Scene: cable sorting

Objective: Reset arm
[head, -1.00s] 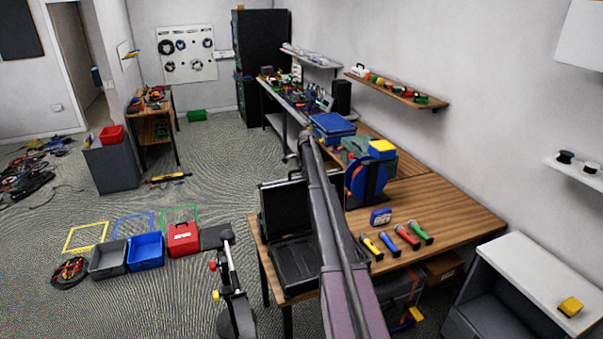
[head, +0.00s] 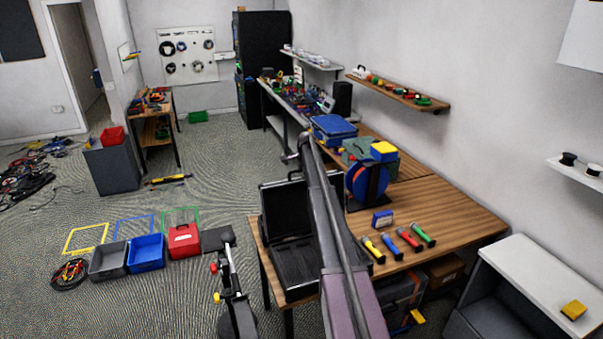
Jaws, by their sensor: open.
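In the head view, my arm's long grey and mauve link rises from the bottom middle, in front of the wooden workbench (head: 455,205). Its far end is seen near the bench's left end, above the open black case (head: 284,228). I cannot make out my gripper or its fingers at that end.
Several flashlights (head: 408,240) and a blue cable reel (head: 366,184) are on the bench. A dark upright item (head: 231,285) with red and yellow knobs is left of it. Grey (head: 109,260), blue (head: 146,253) and red (head: 183,241) containers sit on the floor.

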